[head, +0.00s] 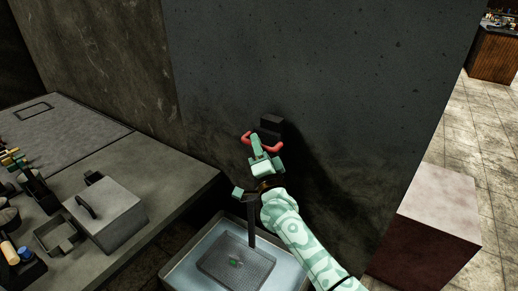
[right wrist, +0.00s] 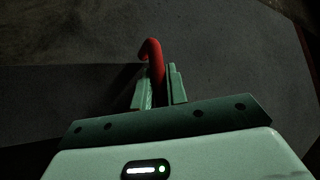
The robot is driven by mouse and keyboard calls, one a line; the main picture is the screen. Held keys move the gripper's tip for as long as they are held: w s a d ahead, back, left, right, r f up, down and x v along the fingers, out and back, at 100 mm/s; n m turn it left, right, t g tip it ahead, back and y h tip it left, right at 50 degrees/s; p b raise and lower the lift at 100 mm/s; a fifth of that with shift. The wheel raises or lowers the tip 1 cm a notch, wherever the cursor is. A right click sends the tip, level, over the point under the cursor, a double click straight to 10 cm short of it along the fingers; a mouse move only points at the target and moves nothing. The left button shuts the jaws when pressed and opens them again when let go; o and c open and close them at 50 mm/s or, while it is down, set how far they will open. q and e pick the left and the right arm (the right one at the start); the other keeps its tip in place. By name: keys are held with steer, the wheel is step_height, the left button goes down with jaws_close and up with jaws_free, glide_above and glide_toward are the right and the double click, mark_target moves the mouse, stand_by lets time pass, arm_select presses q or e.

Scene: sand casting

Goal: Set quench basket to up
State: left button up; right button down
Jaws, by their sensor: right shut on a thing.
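The quench basket (head: 212,262) is a dark mesh tray inside a pale, water-filled tank (head: 178,272), low in the head view. A dark vertical bar (head: 251,222) rises from it, its upper part partly hidden by my right arm. A red handle (head: 274,147) sits on a black block (head: 270,125) against the dark wall. My right gripper (head: 257,149) is shut on this red handle. In the right wrist view, the red handle (right wrist: 155,58) stands between the two fingers of the gripper (right wrist: 160,88). My left gripper is not in view.
A grey workbench (head: 150,185) at left carries a grey box with a handle (head: 115,215), a small open mould (head: 58,235) and several tools. A block with a pale top (head: 437,205) stands at right. Tiled floor (head: 490,120) is open beyond the wall (head: 330,70).

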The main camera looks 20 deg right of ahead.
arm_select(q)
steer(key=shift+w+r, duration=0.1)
arm_select(e)
steer(key=shift+r, duration=0.45)
steer(key=c, duration=1.7)
jaws_free()
steer(key=shift+f, duration=0.1)
steer(key=shift+f, duration=0.15)
